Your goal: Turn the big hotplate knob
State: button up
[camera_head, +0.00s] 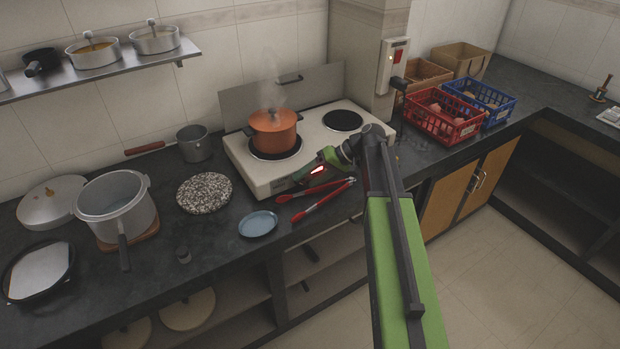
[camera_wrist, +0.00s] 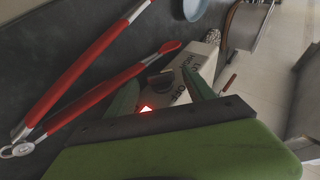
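The white hotplate (camera_head: 320,135) stands on the dark counter, with a steaming orange pot (camera_head: 273,131) on its left burner and its right burner bare. My gripper (camera_head: 304,173) is at the hotplate's front face, below the pot. In the wrist view a dark knob (camera_wrist: 160,82) sits on the white front panel (camera_wrist: 205,52), with printed lettering beside it. My gripper's two green fingers (camera_wrist: 163,80) are apart, one on each side of the knob. I cannot tell whether they touch it. In the head view my gripper and arm hide the knob.
Red-handled tongs (camera_head: 318,200) lie just in front of the hotplate, and a blue plate (camera_head: 258,224) is to their left. A speckled round trivet (camera_head: 204,193) and a saucepan (camera_head: 194,144) are left of the hotplate. A red basket (camera_head: 440,124) stands to the right.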

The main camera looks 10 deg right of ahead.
jog(key=p+v, duration=1.1)
jog(key=v, duration=0.6)
jog(key=shift+d, duration=0.2)
jog(key=shift+s+r, duration=0.1)
